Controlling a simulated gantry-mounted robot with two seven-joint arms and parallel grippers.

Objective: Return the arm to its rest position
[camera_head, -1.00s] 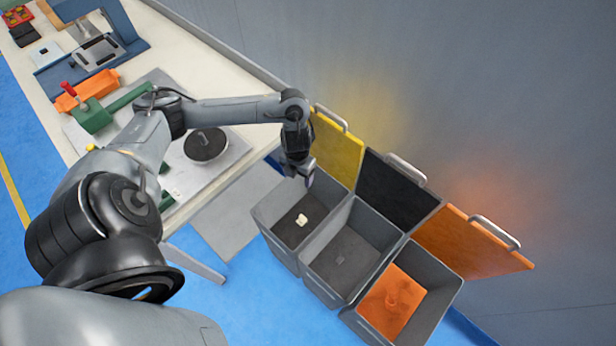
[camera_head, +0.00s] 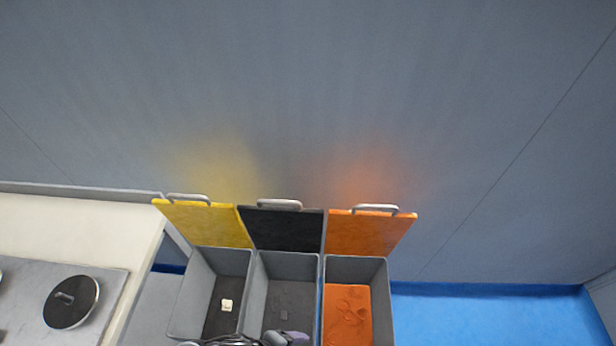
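Part of an arm of mine, most likely the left gripper's end with dark cabling and a grey-purple piece (camera_head: 287,338), shows at the bottom edge in front of the bins. Its fingers are mostly cut off, so I cannot tell if they are open or shut. My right gripper is not in view. No held object shows.
Three grey bins stand side by side with raised yellow (camera_head: 207,224), black (camera_head: 282,230) and orange (camera_head: 366,233) lids. A small whitish piece (camera_head: 227,305) lies in the left bin. The workbench (camera_head: 80,230) with a round black disc (camera_head: 71,302) is at left. Blue floor (camera_head: 480,315) is clear at right.

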